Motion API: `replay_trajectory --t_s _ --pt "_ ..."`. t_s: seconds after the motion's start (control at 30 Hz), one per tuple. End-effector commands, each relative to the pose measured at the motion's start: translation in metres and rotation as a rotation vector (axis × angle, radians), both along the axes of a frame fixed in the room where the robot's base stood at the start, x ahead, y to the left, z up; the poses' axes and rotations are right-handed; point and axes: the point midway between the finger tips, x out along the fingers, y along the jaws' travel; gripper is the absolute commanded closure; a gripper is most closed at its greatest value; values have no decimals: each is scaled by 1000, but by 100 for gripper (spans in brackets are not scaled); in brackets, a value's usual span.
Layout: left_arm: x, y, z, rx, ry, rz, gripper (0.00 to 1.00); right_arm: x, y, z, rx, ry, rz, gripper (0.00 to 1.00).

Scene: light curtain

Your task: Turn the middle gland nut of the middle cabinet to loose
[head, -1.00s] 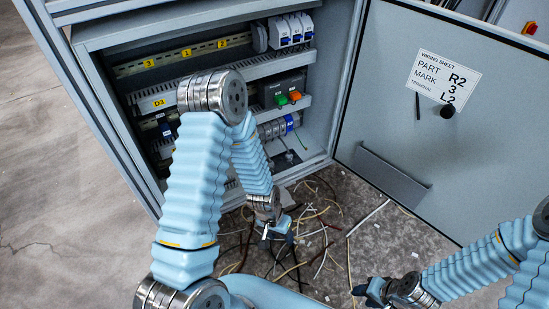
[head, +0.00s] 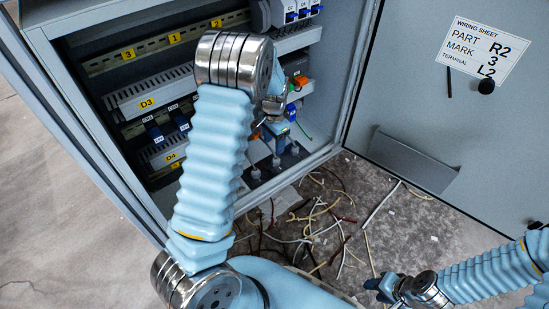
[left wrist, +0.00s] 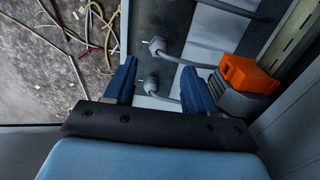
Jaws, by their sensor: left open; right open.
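The open cabinet (head: 120,70) has a row of grey gland nuts on its floor. In the head view I see a left one (head: 256,172), a middle one (head: 275,161) and a right one (head: 294,150). My left gripper (head: 277,128) is inside the cabinet above them, partly hidden by my arm. In the left wrist view the left gripper (left wrist: 157,70) is open; one gland nut (left wrist: 151,83) shows between its fingers and another (left wrist: 157,45) beyond. I cannot tell contact. My right gripper (head: 383,288) is open and empty, low at the right.
An orange connector (left wrist: 248,75) on a grey block is close to the right finger in the left wrist view. The cabinet door (head: 420,100) stands open at the right with a wiring sheet (head: 484,48). Loose wires (head: 320,215) litter the floor.

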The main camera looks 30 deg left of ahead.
Motion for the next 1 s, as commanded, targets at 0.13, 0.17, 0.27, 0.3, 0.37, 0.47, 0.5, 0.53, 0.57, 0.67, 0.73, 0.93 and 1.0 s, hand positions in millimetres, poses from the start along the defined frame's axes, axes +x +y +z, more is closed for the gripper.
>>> replay_trajectory --t_s 0.13,0.17,0.27,0.3,0.37,0.47,0.5,0.53,0.57,0.67,0.73,0.93,1.0 --pt "-1 0 -39 0 3 1 45 0 1 -9 2 1 1 57" --pt "-1 0 -45 0 3 1 45 0 1 -10 2 2 1 57" --pt "-1 0 -62 0 2 1 45 -1 1 -13 4 3 2 57" --pt "-1 0 -68 0 2 1 45 -1 2 -14 4 3 2 57" --pt "0 0 -74 -1 1 2 45 -1 2 -15 4 4 3 57" --pt "0 0 -81 0 0 1 45 -1 2 -16 5 4 3 57" --pt "0 0 -82 0 0 0 45 -1 2 -16 5 4 3 57" --pt "0 0 -83 0 0 0 45 -1 2 -16 5 4 3 57" --pt "0 0 -83 0 0 0 45 -1 2 -16 5 4 3 57" --pt "0 0 -83 0 -1 0 45 -1 2 -16 5 4 3 57" --pt "0 0 -83 0 -1 1 45 -1 2 -16 5 4 3 57" --pt "0 0 -83 0 -1 1 68 -1 2 -16 5 4 3 57" --pt "0 0 -83 0 -1 1 79 -1 2 -16 5 4 3 57"
